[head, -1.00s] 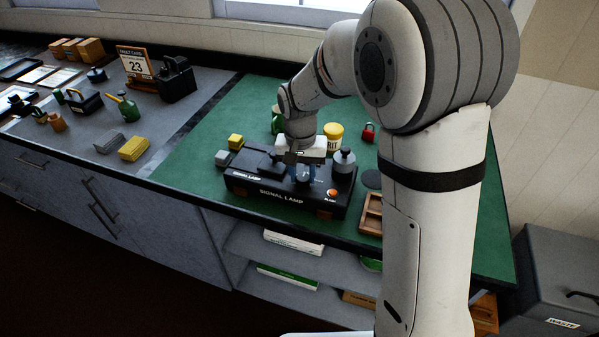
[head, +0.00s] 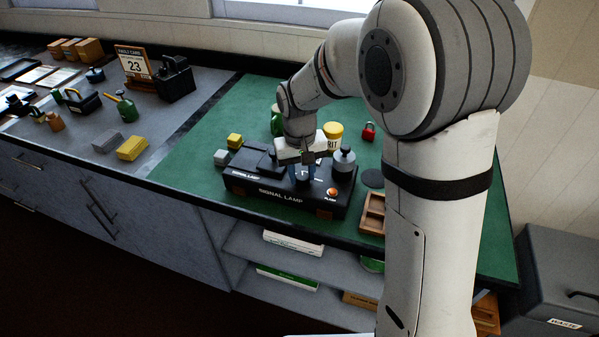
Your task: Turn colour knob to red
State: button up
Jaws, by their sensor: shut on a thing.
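The black signal lamp box (head: 262,187) sits on the green mat near the bench's front edge. Its front reads SIGNAL LAMP, and an orange button (head: 333,193) is at its right front. My gripper (head: 303,173) points down over the middle of the box, with its fingers shut on the dark colour knob. The fingers and gripper body hide most of the knob, so I cannot tell which colour it points at. A grey part with a dark knob on top (head: 343,160) stands at the right of the box.
A wooden tray (head: 373,213) lies to the right. The green mat (head: 190,165) is clear at the left.

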aim_at(301, 176)
jog(key=n, duration=0.5)
jog(key=shift+b, duration=0.3)
jog(key=shift+n, duration=0.3)
jog(key=o, duration=1)
jog(key=shift+c, duration=0.2)
notch_tip(301, 176, up, 8)
jog(key=shift+s+f, duration=0.1)
